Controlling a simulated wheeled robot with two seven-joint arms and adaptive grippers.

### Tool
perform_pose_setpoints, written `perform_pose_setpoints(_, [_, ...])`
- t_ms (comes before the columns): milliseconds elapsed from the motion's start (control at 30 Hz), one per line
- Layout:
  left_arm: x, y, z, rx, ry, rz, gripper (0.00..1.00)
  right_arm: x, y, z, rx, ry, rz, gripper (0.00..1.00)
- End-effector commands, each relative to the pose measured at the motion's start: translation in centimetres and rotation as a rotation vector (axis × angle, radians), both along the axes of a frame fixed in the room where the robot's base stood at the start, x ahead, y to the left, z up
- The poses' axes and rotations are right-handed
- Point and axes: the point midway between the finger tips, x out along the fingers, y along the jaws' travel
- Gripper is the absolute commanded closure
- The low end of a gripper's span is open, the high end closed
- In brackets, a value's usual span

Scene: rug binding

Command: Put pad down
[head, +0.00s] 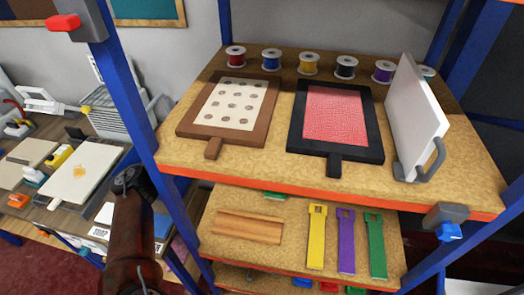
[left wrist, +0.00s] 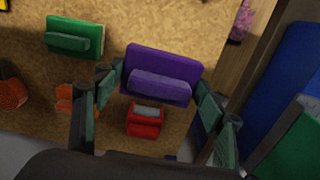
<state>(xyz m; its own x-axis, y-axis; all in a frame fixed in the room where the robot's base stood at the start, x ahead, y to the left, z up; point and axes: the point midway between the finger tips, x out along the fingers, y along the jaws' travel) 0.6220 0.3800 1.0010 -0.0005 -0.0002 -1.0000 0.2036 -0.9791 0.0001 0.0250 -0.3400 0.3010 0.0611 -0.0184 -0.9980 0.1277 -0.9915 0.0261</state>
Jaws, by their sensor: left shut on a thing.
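In the left wrist view, a purple pad (left wrist: 165,60) with a raised purple grip bar lies between the fingertips of my left gripper (left wrist: 158,88). The gripper is shut on the pad, with one finger at each side of it. The pad is above or against a tan speckled shelf board (left wrist: 100,15); I cannot tell if it touches. My left gripper and this pad are not discernible in the head view. My right gripper is in neither view.
In the left wrist view, a green pad (left wrist: 75,35) lies left of the purple one. A red block (left wrist: 145,120) and an orange piece (left wrist: 75,98) are nearer. A blue rack post (left wrist: 290,70) stands close at right. The head view shows the rack's upper shelf (head: 260,165).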

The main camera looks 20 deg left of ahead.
Motion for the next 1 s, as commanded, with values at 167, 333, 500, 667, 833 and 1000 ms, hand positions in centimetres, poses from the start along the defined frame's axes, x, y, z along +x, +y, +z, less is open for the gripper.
perform_pose_setpoints(167, [0.0,0.0,0.6,-0.001,0.000,-0.172,0.55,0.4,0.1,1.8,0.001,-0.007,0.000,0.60])
perform_pose_setpoints(333, [0.0,0.0,0.5,-0.001,-0.001,-0.322,0.55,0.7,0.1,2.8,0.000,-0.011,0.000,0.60])
perform_pose_setpoints(500, [0.0,0.0,-1.4,-0.002,0.002,-0.365,0.55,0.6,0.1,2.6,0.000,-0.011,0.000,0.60])
perform_pose_setpoints(667, [0.0,0.0,-4.1,-0.001,0.002,-0.364,0.55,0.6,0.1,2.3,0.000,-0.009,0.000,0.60])
perform_pose_setpoints(833, [0.0,0.0,-5.7,0.000,0.001,-0.363,0.55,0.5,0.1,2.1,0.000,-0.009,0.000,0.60])
perform_pose_setpoints(1000, [-0.1,0.0,-8.3,-0.001,0.002,-0.362,0.55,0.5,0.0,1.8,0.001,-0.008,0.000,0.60])
